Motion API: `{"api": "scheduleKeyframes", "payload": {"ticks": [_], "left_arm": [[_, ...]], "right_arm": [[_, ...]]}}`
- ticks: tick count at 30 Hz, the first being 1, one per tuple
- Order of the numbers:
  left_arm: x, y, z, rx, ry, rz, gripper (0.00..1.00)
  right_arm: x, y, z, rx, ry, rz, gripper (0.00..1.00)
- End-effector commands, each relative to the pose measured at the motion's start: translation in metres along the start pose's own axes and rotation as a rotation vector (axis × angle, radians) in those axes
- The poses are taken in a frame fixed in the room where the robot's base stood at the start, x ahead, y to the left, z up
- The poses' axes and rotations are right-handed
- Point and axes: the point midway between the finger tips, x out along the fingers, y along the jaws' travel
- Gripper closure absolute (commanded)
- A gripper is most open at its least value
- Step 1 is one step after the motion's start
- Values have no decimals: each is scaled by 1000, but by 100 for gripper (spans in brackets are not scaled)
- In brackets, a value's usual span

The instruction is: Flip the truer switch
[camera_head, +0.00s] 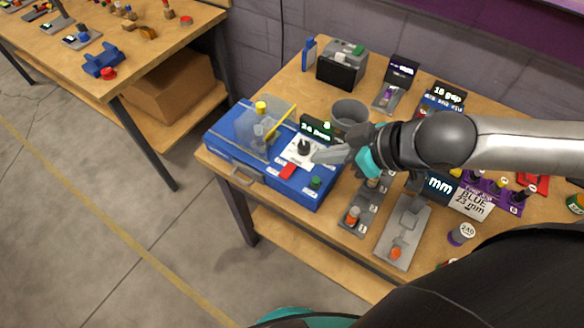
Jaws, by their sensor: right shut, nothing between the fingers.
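The truer seems to be the blue box (225,142) at the left end of the near table. On its top are a clear guard with a yellow part (261,106), a black knob (304,147) on a white plate, a red switch (288,171) and a green button (315,183). A small display with green digits (318,129) stands behind the knob. My right gripper (318,157) is shut and empty, its tips just right of the knob and above the red switch. I cannot tell whether it touches the box or which way the switch is set. My left gripper is out of view.
A grey cup (349,115) stands behind the gripper. Grey plates with orange pegs (395,252) lie to the right of the blue box. Another table (150,62) is at upper left.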

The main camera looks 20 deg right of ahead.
Motion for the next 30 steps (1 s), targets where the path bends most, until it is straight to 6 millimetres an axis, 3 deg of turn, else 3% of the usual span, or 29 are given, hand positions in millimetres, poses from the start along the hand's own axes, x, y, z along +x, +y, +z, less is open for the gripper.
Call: {"api": "scheduleKeyframes", "payload": {"ticks": [8,23,30], "left_arm": [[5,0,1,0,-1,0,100],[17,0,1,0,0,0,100],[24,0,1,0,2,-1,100]], "right_arm": [[25,-1,-1,2,4,-2,100],[98,-1,0,2,2,-2,100],[121,-1,23,0,-2,-1,100]]}}
